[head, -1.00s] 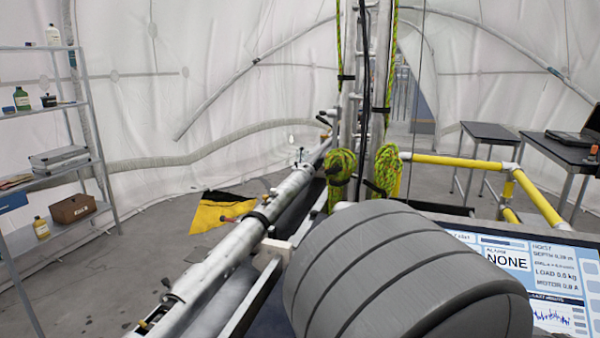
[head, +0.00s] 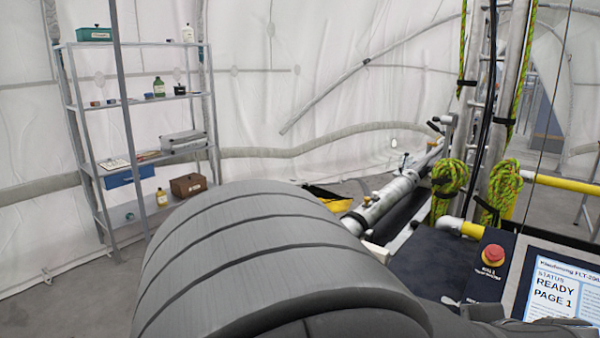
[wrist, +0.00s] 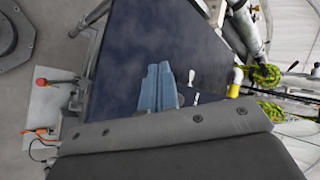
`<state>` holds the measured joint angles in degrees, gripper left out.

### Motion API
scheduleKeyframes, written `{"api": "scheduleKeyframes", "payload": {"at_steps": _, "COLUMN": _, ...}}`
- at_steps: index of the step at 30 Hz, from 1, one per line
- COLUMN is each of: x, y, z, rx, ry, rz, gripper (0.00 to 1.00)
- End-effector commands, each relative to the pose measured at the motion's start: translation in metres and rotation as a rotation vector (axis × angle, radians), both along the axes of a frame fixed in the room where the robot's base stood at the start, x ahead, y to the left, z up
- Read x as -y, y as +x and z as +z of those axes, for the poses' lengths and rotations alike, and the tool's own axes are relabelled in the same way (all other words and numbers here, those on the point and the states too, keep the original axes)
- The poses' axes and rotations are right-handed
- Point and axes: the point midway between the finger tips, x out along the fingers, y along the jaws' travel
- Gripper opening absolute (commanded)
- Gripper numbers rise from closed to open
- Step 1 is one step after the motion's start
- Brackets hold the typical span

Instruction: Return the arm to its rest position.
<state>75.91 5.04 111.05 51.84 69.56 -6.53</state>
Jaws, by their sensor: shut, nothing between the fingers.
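My gripper (wrist: 158,70) shows in the wrist view as two blue-grey fingers side by side. They are shut with nothing between them, above a dark blue panel (wrist: 140,45). In the head view, a large grey link of my arm (head: 260,265) fills the lower middle and hides what lies behind it. My gripper does not show in that view.
A metal shelf (head: 142,103) with bottles and boxes stands at the left. A metal tube rig (head: 385,200) and roped mast (head: 490,100) stand at the right. A red stop button (head: 493,255) sits beside a screen (head: 555,285) reading READY. Grey floor is open between.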

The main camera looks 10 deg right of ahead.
Motion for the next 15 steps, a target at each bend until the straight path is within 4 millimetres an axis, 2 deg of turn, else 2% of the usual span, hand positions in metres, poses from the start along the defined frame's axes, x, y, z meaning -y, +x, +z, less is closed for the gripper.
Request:
{"api": "scheduleKeyframes", "payload": {"at_steps": 3, "x": -0.024, "y": 0.006, "z": -0.002, "rx": -0.039, "ry": -0.033, "rz": 0.056, "gripper": 0.00}}
{"api": "scheduleKeyframes", "payload": {"at_steps": 15, "x": -0.092, "y": 0.009, "z": -0.013, "rx": -0.165, "ry": -0.158, "rz": 0.226, "gripper": 0.00}}
